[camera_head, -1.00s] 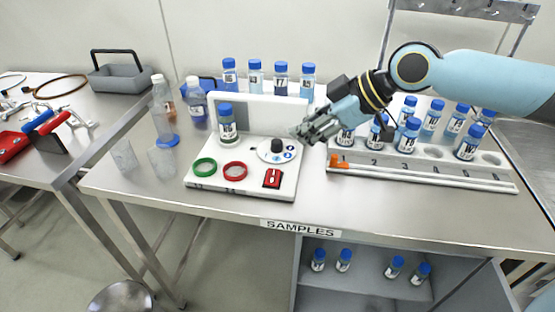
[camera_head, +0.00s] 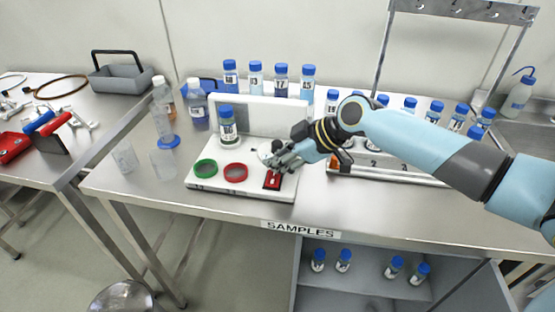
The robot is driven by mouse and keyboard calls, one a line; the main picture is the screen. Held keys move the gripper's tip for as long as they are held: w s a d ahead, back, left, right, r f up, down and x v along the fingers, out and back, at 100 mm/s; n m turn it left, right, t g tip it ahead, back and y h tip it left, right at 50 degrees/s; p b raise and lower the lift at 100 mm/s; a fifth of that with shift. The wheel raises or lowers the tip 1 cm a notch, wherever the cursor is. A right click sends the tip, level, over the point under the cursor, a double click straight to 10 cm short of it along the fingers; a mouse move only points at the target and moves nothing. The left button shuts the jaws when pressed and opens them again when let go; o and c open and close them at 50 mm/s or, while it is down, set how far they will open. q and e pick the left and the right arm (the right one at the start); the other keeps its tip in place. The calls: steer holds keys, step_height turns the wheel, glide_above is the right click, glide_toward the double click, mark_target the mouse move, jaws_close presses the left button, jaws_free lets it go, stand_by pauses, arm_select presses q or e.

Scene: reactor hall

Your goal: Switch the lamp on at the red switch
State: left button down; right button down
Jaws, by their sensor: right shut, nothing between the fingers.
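The red switch (camera_head: 272,181) sits at the front right of a white panel (camera_head: 255,194) on the steel table. My right gripper (camera_head: 270,163) is shut and empty, just above and behind the switch. I cannot tell whether its fingertips touch the switch. The gripper hides most of the round dial plate with the black knob. A vial with a blue cap (camera_head: 228,128) stands on the back left of the panel. No lit lamp can be made out. My left gripper is not in view.
A green ring (camera_head: 205,168) and a red ring (camera_head: 236,172) lie on the panel, left of the switch. Clear beakers (camera_head: 163,163) and bottles (camera_head: 198,106) stand to the left. Several blue-capped vials stand behind, and a white rack is at right, partly behind my arm.

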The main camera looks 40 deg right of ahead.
steer(key=shift+w+d+f+g+y+b, duration=0.1)
steer(key=shift+d+f+g+y+b, duration=0.15)
steer(key=shift+f+b, duration=0.55)
steer(key=shift+r, duration=0.35)
steer(key=shift+a, duration=0.1)
steer(key=shift+s+a+r+p, duration=0.15)
steer(key=shift+s+p, duration=0.05)
steer(key=shift+p, duration=0.1)
steer(key=shift+s+a+r+p, duration=0.15)
steer(key=shift+s+a+p, duration=0.15)
steer(key=shift+a, duration=0.1)
steer(key=shift+r, duration=0.1)
